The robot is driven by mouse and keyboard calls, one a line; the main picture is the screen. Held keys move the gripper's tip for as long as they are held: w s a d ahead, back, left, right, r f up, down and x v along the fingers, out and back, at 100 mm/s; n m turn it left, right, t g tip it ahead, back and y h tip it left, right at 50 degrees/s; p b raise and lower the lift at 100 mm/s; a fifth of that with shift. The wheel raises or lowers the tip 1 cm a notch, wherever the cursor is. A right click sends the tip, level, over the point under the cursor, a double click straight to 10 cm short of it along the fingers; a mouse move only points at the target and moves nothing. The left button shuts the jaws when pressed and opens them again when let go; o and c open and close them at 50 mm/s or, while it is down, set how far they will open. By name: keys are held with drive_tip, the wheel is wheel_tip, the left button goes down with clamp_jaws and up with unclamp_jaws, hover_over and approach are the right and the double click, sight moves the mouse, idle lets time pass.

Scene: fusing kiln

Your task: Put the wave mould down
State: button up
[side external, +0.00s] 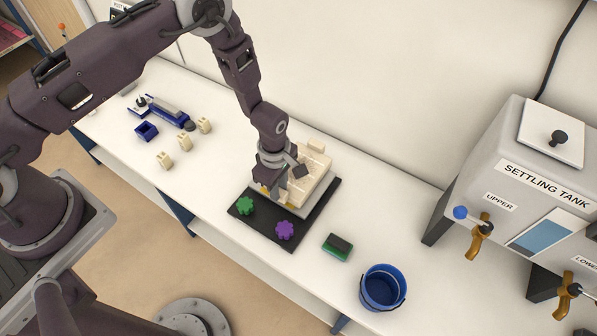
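I see no thing that I can clearly make out as a wave mould. A cream, blocky piece (316,181) with raised parts lies at the back of a black mat (292,243) on the white bench. My gripper (281,193) points down at the left side of this cream piece. The wrist and fingers hide part of it. A little yellow shows beneath the fingers. I cannot tell whether the fingers are open or shut on something, or whether they touch the cream piece.
On the mat's front are a green gear-shaped piece (245,206) and a purple one (285,230). A green-and-black sponge (337,247), blue bucket (382,287) and settling tank (505,155) stand to the right. Small cream blocks (184,142), a blue box (147,131) and blue tool (165,109) lie left.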

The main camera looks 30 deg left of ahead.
clamp_jaws()
idle(1.2)
wheel_tip(320, 180, up, 8)
drive_tip(key=shift+r, duration=0.1)
drive_tip(key=s+a+f, duration=0.2)
drive_tip(key=a, duration=1)
drive_tip(key=s+a+f, duration=0.1)
drive_tip(key=s+a, duration=0.2)
drive_tip(key=a, duration=0.9)
drive_tip(key=f, duration=1)
drive_tip(key=shift+w+f, duration=0.1)
drive_tip(key=shift+w, duration=0.15)
